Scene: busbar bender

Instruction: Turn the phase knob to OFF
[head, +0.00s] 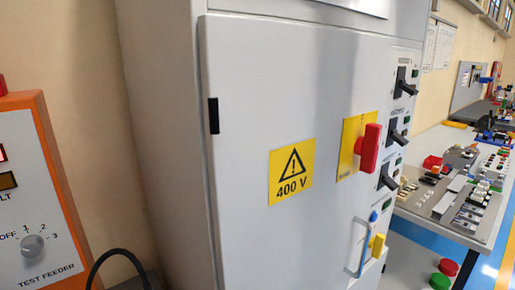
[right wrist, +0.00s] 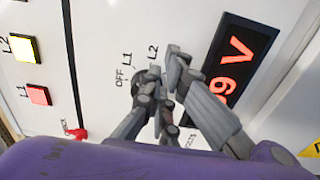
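In the right wrist view a pale panel carries the printed marks OFF, L1 and L2 in an arc. My right gripper (right wrist: 160,78) is right at this panel, just under those marks. Its two grey fingers are close together with a narrow gap between the tips. The phase knob itself is not clear; the fingers cover the place below the marks. I cannot tell whether they touch or grip it, nor where it points. My left gripper is in neither view.
A red-digit voltage display (right wrist: 237,62) is beside the fingers. A yellow lamp (right wrist: 22,48) and a red lamp (right wrist: 39,95) are at left. The head view shows a grey cabinet (head: 240,110) with a red handle (head: 367,149), and an orange test feeder (head: 52,140) with its own knob (head: 33,246).

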